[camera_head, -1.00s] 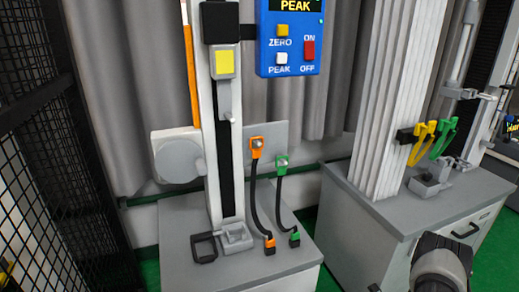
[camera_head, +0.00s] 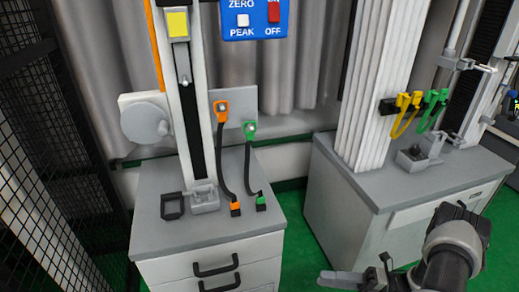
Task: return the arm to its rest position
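My arm shows at the lower right of the head view, with its grey and black wrist links in front of the right-hand cabinet. My gripper (camera_head: 352,279) is at the bottom edge, pointing left, low over the green floor. A light grey finger and a small dark part show there. The rest of it is cut off or hidden, so I cannot tell whether it is open or shut. I see nothing held in it.
The drop tower (camera_head: 190,110) stands on a grey-topped cabinet (camera_head: 150,235) at left, with orange (camera_head: 221,112) and green (camera_head: 250,130) cable connectors. A second cabinet (camera_head: 335,195) stands at right. A black mesh fence (camera_head: 45,150) borders the left. Green floor lies between the cabinets.

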